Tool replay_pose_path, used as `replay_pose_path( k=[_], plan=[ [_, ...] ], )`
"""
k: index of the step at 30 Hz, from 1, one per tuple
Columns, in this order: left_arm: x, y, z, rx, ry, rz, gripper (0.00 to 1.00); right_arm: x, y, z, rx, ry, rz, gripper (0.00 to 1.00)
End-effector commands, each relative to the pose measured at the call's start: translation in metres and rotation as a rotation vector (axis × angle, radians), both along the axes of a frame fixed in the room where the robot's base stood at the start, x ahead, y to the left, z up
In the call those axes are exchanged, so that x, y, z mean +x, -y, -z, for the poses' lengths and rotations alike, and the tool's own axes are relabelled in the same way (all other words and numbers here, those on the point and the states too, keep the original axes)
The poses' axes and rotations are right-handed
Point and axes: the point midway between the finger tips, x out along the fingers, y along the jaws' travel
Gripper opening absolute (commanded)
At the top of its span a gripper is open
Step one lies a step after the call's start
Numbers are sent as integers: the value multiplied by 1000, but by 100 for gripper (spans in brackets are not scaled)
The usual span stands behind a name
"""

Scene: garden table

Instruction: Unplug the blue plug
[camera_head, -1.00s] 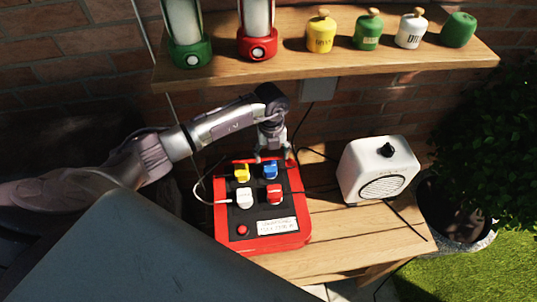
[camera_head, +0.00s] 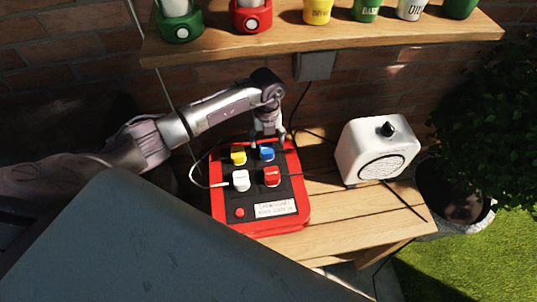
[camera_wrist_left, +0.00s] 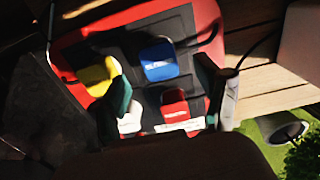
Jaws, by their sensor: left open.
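The blue plug (camera_head: 267,154) sits in the back right socket of the red power box (camera_head: 217,215) with a black top. It also shows in the left wrist view (camera_wrist_left: 159,60). A yellow plug (camera_head: 238,156), a white plug (camera_head: 241,180) and a red plug (camera_head: 272,177) sit in the other sockets. My left gripper (camera_head: 268,140) is open and points down just behind the blue plug. In the left wrist view its fingers (camera_wrist_left: 167,88) are spread, with the blue plug visible between and beyond them. I cannot tell if they touch it. My right gripper is not in view.
The box stands on a wooden table (camera_head: 335,205). A white speaker (camera_head: 376,150) stands to its right. A wooden shelf (camera_head: 400,42) with lanterns and jars hangs above. A grey wall box (camera_head: 314,66) and black cables are behind. A plant pot (camera_head: 470,205) is at the right.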

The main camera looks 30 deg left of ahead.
Motion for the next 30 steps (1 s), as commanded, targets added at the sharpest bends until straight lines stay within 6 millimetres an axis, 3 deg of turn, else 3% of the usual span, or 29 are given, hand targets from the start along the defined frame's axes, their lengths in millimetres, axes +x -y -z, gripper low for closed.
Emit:
replay_pose_path(
  k=[1, 3, 10, 30],
  plan=[
    [0, 0, 14, 0, -1, -1, 75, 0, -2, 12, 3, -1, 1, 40],
    [0, 0, 25, 1, -1, -1, 75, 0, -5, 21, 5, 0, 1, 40],
    [0, 0, 52, 1, -1, 0, 75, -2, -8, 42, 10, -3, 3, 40],
    [0, -1, 55, 1, 1, -1, 75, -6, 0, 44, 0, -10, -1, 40]
  ],
)
